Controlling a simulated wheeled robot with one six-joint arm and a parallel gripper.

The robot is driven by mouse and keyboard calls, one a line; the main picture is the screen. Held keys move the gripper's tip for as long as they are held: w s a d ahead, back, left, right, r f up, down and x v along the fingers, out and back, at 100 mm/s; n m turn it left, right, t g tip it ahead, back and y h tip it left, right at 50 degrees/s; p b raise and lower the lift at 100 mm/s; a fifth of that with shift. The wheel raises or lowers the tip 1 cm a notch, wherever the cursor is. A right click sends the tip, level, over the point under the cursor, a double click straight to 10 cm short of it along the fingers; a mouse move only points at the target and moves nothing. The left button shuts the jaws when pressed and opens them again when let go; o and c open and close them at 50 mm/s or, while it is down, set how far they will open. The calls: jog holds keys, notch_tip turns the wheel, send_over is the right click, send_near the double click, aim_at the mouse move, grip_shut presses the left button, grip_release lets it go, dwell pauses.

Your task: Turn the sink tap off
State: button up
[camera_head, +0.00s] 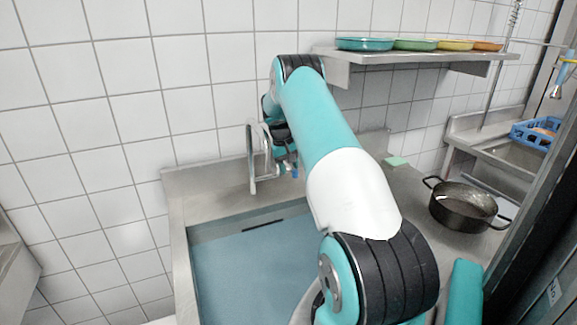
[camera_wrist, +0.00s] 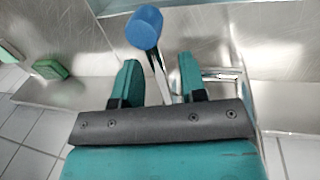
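The sink tap shows in the head view as a chrome spout (camera_head: 252,160) at the sink's back edge; the wrist view shows part of its chrome body (camera_wrist: 215,75) at the right. Its lever (camera_wrist: 158,72) has a round blue knob (camera_wrist: 145,27). My gripper (camera_wrist: 160,76) is open, one green finger on each side of the lever's stem; I see no clear contact. In the head view my gripper (camera_head: 284,163) is beside the spout, partly hidden by my arm. The sink (camera_head: 180,235) holds a flat blue surface; I cannot tell whether water runs.
A green sponge (camera_head: 396,162) lies on the steel counter, also in the wrist view (camera_wrist: 50,68). A dark pot (camera_head: 465,205) stands at the right. A wall shelf (camera_head: 345,56) with several coloured dishes is above my arm. A blue rack (camera_head: 535,133) is at the far right.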

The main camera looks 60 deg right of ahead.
notch_tip(320, 180, up, 17)
jog(key=w+a+b, duration=0.1)
jog(key=a, duration=0.1)
jog(key=shift+w+a, duration=0.4)
dwell(0.4)
